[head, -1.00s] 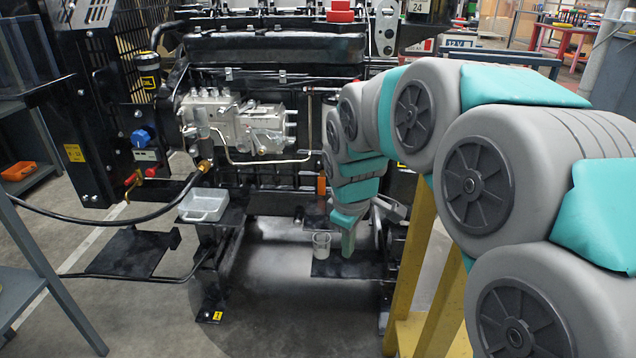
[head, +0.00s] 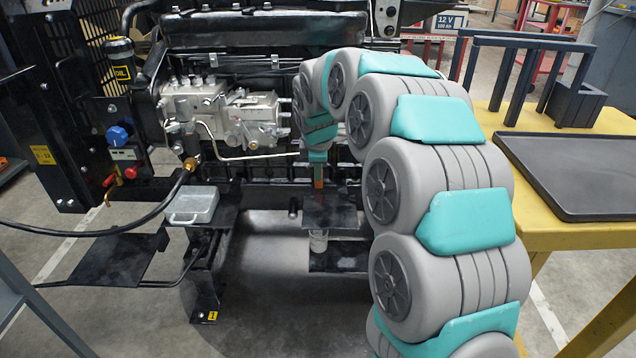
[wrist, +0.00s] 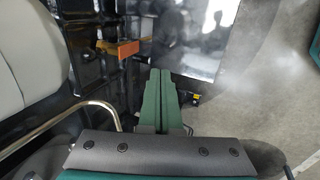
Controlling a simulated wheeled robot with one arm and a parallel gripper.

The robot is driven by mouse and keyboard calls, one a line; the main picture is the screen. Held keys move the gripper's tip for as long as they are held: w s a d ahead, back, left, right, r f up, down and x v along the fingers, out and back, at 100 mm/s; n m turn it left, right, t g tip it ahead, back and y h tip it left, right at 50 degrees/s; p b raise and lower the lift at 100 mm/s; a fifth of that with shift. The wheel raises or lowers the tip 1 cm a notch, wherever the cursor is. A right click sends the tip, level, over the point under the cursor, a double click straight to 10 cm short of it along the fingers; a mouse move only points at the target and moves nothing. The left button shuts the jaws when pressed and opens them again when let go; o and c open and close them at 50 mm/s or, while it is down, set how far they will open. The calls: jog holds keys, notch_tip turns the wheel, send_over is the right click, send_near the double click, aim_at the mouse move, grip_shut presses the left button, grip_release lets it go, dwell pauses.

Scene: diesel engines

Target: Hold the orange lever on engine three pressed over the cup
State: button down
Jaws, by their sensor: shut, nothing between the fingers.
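The orange lever (head: 318,181) hangs upright on the engine's lower side in the head view. The orange bar of the lever (wrist: 117,50) lies left of my fingertips in the wrist view. My gripper (head: 318,157) is shut and empty, just above the lever in the head view; its green fingers (wrist: 162,73) are together in the wrist view. Whether they touch the lever I cannot tell. The clear cup (head: 318,241) stands on a low black plate (head: 345,260), below the lever; its top is partly covered by an upper dark plate (head: 330,211). The wrist view does not show the cup.
A grey tray (head: 192,206) sits left on a black bracket. A black hose (head: 100,228) crosses the left side. A yellow table (head: 590,232) with a black tray (head: 575,170) stands right of my arm. The floor in front is clear.

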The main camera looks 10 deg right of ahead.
jog(key=x, duration=0.9)
jog(key=shift+s+f+p, duration=0.1)
jog(key=shift+f+p, duration=0.15)
jog(key=shift+p, duration=0.05)
jog(key=w, duration=0.3)
jog(key=shift+d+f, duration=0.3)
jog(key=shift+w+d, duration=0.15)
jog(key=shift+w, duration=0.5)
